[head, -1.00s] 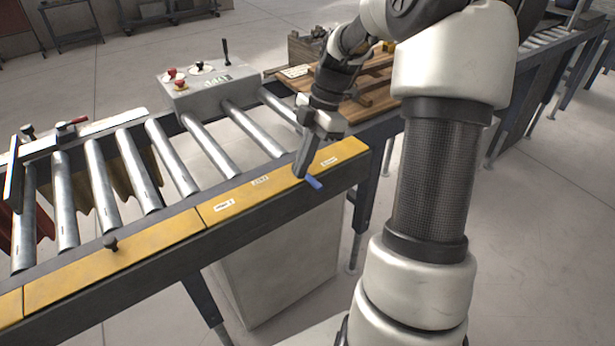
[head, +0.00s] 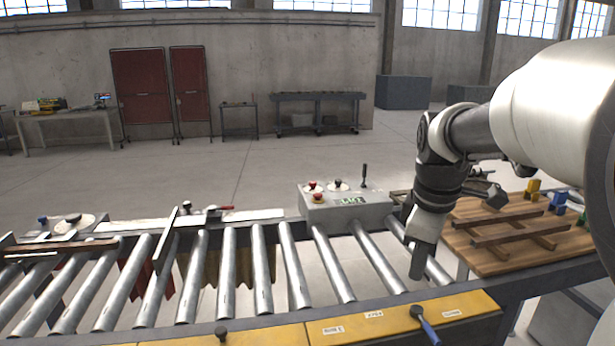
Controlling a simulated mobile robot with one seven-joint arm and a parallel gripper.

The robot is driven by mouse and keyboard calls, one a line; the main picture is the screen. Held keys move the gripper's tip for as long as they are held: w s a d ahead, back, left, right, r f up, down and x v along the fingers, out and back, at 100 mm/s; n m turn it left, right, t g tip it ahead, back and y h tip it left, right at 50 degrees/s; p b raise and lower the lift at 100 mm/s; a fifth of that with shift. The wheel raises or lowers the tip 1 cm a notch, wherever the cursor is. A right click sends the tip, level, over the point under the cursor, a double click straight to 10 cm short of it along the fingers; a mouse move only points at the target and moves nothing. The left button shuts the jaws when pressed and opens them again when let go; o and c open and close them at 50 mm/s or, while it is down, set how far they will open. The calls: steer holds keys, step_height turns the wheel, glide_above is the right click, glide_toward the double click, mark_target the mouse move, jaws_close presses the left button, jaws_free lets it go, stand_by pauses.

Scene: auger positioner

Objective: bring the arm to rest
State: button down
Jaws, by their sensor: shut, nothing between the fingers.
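My gripper (head: 417,265) is shut and empty. It points down over the right end of the roller conveyor (head: 290,265), in front of the last rollers. A blue-handled lever (head: 427,325) is on the yellow front rail (head: 365,325), below the gripper in the picture. A gap shows between the fingertips and the lever. My arm comes in from the right edge and hides part of the scene there.
A grey control box (head: 345,208) with red buttons and a black lever stands behind the rollers. A wooden board (head: 525,238) with slats and small coloured parts lies right of my gripper. A metal stop plate (head: 167,240) stands at left. The floor behind is open.

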steer(key=s+a+r+m+t+p, duration=0.1)
steer(key=s+a+r+m+t, duration=0.25)
steer(key=r+m, duration=0.2)
steer(key=s+a+m+p, duration=0.1)
steer(key=s+m, duration=0.1)
steer(key=s, duration=0.4)
steer(key=s+a+f+m+p, duration=0.1)
steer(key=s+a+m+p, duration=0.1)
steer(key=s, duration=0.5)
steer(key=shift+a+m+y, duration=0.15)
steer(key=shift+m+y, duration=0.15)
steer(key=shift+m, duration=0.55)
